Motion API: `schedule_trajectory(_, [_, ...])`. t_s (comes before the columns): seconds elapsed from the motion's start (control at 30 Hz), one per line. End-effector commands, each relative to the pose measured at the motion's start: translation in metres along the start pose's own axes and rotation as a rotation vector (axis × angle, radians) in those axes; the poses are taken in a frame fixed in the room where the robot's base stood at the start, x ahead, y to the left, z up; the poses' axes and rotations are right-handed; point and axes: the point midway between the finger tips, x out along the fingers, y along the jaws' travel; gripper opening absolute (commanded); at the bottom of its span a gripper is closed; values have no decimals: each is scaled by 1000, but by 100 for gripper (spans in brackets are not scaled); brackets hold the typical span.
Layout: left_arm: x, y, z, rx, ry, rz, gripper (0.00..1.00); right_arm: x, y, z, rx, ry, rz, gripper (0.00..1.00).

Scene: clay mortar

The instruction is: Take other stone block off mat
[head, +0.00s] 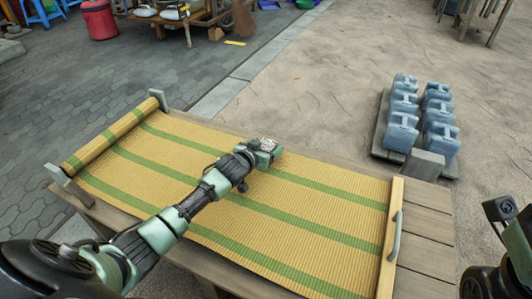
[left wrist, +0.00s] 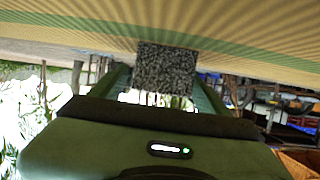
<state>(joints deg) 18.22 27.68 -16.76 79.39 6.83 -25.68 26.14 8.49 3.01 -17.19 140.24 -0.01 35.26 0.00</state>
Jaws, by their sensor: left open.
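The yellow mat with green stripes (head: 310,200) lies over a wooden table, with its left end rolled up. My left gripper (head: 265,148) is low over the mat's far middle part. A small speckled grey stone block (head: 266,143) shows at its fingertips. In the left wrist view the block (left wrist: 167,67) sits between the two fingers (left wrist: 165,85), near the mat's surface. The jaws are open; whether a finger touches the block cannot be told. A plain grey block (head: 424,165) stands at the table's far right corner, off the mat. My right gripper is out of view.
A wooden bar with a grey handle (head: 394,235) lies along the mat's right edge. Bare table boards (head: 425,225) show to its right. A red bin (head: 98,20) is far left.

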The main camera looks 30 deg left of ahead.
Motion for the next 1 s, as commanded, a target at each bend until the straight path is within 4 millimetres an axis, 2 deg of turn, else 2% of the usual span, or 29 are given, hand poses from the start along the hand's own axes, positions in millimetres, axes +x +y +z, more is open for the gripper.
schedule_trajectory(0.07, [0,0,0,0,0,0,76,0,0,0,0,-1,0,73])
schedule_trajectory(0.33, [0,0,0,0,0,0,1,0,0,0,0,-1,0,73])
schedule_trajectory(0.77, [-3,0,-9,0,5,1,0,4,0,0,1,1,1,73])
schedule_trajectory(0.83, [-6,0,-15,0,6,1,0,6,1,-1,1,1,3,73])
schedule_trajectory(1.0, [-17,0,-42,0,8,1,0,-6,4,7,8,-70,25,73])
